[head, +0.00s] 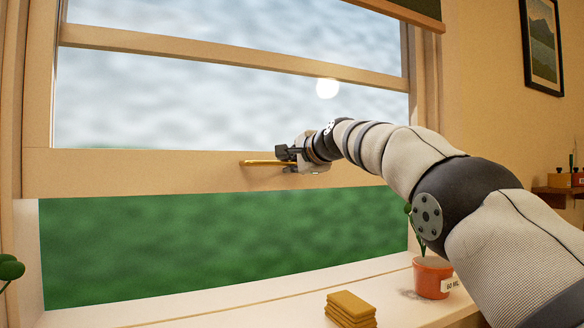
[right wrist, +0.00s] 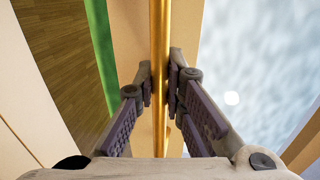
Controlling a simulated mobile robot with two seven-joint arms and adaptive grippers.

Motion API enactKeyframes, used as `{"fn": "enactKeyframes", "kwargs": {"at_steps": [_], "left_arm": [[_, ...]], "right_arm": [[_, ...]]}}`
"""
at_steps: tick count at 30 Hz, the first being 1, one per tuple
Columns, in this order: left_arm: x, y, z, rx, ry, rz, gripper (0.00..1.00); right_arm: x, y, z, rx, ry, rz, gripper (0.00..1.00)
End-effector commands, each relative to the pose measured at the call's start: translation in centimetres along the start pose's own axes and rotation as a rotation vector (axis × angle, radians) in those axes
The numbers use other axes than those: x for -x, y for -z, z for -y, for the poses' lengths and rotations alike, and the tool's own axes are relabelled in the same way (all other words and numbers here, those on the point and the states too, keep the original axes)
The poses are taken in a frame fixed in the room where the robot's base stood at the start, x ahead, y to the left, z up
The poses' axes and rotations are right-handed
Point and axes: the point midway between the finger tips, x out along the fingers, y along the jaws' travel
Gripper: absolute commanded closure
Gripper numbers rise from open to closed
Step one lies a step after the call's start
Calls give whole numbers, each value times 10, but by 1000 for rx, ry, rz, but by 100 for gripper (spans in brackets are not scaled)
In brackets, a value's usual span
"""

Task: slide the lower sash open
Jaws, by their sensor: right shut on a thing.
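The lower sash (head: 120,172) is a pale wooden frame with its bottom rail raised above the sill. A wide gap with green behind it shows under the rail. A brass bar handle (head: 258,163) runs along the rail. My right gripper (head: 284,160) is at the handle, and its fingers hide part of it. In the right wrist view the two fingers (right wrist: 161,85) are closed on either side of the brass bar (right wrist: 158,30). My left gripper is in neither view.
A terracotta pot (head: 432,278) with a plant stands on the white sill (head: 250,308) at the right, below my right arm. A stack of tan pieces (head: 350,309) lies on the sill near the front. A rolled blind (head: 405,12) hangs at the top right.

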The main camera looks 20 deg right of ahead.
Motion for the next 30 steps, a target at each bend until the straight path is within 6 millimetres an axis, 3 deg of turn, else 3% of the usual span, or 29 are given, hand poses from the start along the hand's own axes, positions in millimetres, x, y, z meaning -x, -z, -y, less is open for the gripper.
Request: {"fn": "enactKeyframes", "kwargs": {"at_steps": [3,4,6,7,19,30], "left_arm": [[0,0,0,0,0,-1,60],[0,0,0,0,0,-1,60],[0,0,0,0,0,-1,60],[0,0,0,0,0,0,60],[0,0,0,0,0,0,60],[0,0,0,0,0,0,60]], "right_arm": [[1,1,2,1,6,-3,100],[1,1,2,1,6,-3,88],[1,1,2,1,6,-4,72],[1,1,2,1,6,-3,69],[7,3,2,-4,3,-3,69],[61,1,2,-2,6,-2,69]]}}
